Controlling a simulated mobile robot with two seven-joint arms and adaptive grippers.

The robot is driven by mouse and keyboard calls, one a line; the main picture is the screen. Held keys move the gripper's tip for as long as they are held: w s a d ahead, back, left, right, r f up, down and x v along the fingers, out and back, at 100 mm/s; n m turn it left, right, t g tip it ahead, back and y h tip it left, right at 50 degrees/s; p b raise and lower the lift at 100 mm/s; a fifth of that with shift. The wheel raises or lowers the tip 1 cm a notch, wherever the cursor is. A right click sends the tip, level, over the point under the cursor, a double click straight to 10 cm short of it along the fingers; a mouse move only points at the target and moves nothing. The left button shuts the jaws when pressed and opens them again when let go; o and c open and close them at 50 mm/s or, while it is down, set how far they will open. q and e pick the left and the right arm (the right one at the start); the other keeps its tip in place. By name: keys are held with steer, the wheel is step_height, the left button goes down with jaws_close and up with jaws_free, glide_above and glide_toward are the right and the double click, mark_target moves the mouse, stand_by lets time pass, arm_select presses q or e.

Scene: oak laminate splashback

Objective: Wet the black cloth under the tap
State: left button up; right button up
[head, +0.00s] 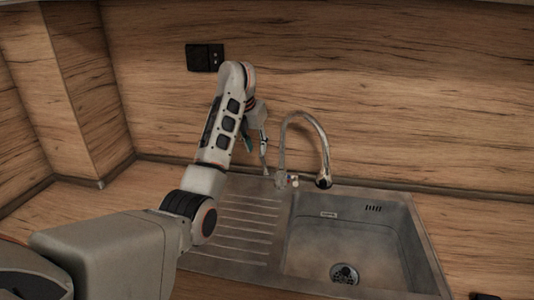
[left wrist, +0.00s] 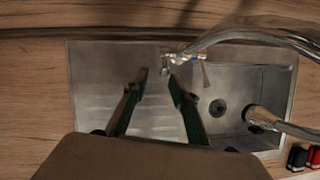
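The chrome tap (head: 308,119) arches up behind the sink, its spout end over the back of the basin. In the left wrist view the tap (left wrist: 225,38) runs off to the right, and its small lever (left wrist: 165,68) shows near my fingertips. My left gripper (head: 264,151) is just left of the tap, pointing down, partly hidden by my arm. In the left wrist view its two fingers (left wrist: 158,79) stand apart with nothing between them. I see no water flowing. I cannot make out the black cloth in either view. My right gripper is out of view.
The steel sink has an empty basin (head: 345,238) at right and a ribbed drainboard (head: 233,226) at left. Black and red items (left wrist: 314,157) lie right of the sink. A black socket (head: 205,57) is on the wooden splashback. The counter left of the sink is clear.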

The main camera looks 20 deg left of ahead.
mark_target(263, 160)
arm_select(q)
steer(key=shift+d+x, duration=0.2)
steer(key=shift+x, duration=1.8)
steer(key=shift+d+x, duration=0.15)
steer(key=shift+x, duration=1.85)
steer(key=shift+w+r, duration=0.1)
steer(key=shift+w, duration=0.1)
jaws_close()
